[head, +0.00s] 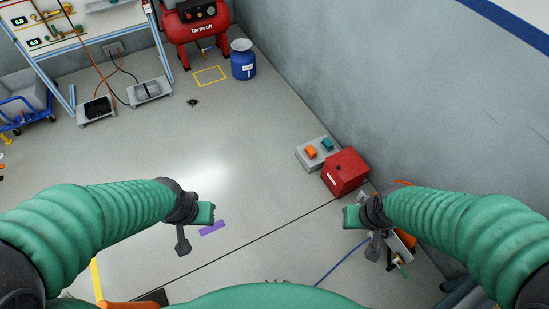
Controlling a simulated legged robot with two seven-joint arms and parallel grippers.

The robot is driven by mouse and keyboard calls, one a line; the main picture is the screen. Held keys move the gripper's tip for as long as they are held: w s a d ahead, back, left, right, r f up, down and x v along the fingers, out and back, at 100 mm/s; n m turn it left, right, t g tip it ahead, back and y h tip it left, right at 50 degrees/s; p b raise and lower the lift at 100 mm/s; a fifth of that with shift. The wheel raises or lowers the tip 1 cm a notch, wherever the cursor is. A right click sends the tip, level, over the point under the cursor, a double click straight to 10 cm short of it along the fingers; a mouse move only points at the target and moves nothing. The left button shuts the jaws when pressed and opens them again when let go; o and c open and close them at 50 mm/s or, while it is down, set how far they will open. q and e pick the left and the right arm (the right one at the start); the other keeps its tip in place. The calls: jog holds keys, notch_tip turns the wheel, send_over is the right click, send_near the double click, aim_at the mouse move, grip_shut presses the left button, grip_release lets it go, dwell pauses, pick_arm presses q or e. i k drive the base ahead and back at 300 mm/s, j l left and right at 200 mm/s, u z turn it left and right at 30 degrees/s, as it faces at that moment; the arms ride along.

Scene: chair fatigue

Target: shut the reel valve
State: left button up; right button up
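An orange reel (407,238) sits low at the right, mostly hidden behind my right gripper and forearm. A light metal part (397,247) beside it carries a small fitting with green and brass colours (400,262), possibly the valve; its handle position is too small to tell. My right gripper (362,231) is in front of and just left of this reel in the picture, fingers apart, with nothing seen between them. My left gripper (194,228) hangs over the open floor at left centre, fingers apart and empty.
A red box (345,172) and a grey box with orange and teal parts (317,152) stand along the wall. A blue hose (340,262) lies on the floor. A red compressor (195,22), blue canister (243,60) and workbench (75,38) are farther back. The middle floor is clear.

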aim_at(401, 270)
jog(key=i+z, duration=0.25)
jog(key=i, duration=0.15)
jog(key=i+j+z, duration=0.25)
jog(key=i, duration=0.15)
jog(key=l+z, duration=0.1)
jog(key=z, duration=1.3)
